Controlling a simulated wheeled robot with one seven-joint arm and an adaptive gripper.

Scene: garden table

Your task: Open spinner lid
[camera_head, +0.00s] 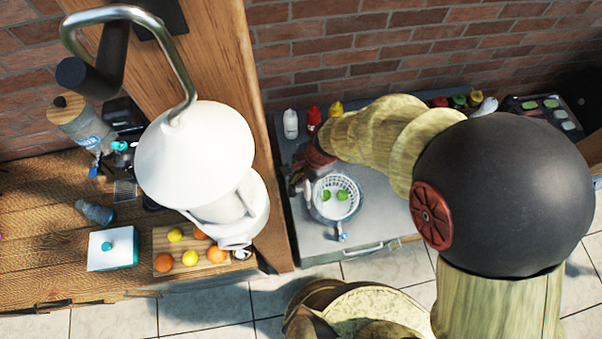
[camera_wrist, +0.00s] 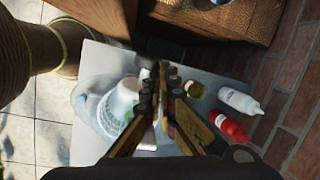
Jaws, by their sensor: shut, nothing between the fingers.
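The salad spinner (camera_head: 351,211) is a clear bowl with a white slotted basket and green pieces inside. It stands on the grey counter in the head view. A blue and white part (camera_head: 341,237) sticks out at its front. I cannot tell whether a clear lid covers the basket. In the wrist view the spinner (camera_wrist: 122,100) is left of the fingers, tilted in the picture and partly hidden. My gripper (camera_wrist: 160,84) is shut and empty, pointing down beside the spinner. In the head view my gripper (camera_head: 298,184) is at the spinner's left rim; contact is unclear.
White and red bottles (camera_wrist: 238,100) (camera_wrist: 230,127) stand near the gripper, by the brick wall. A wooden post (camera_head: 262,130) rises left of the grey counter (camera_head: 385,225). A wooden table at left holds fruit on a board (camera_head: 190,262), a white box (camera_head: 112,250) and a jar.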

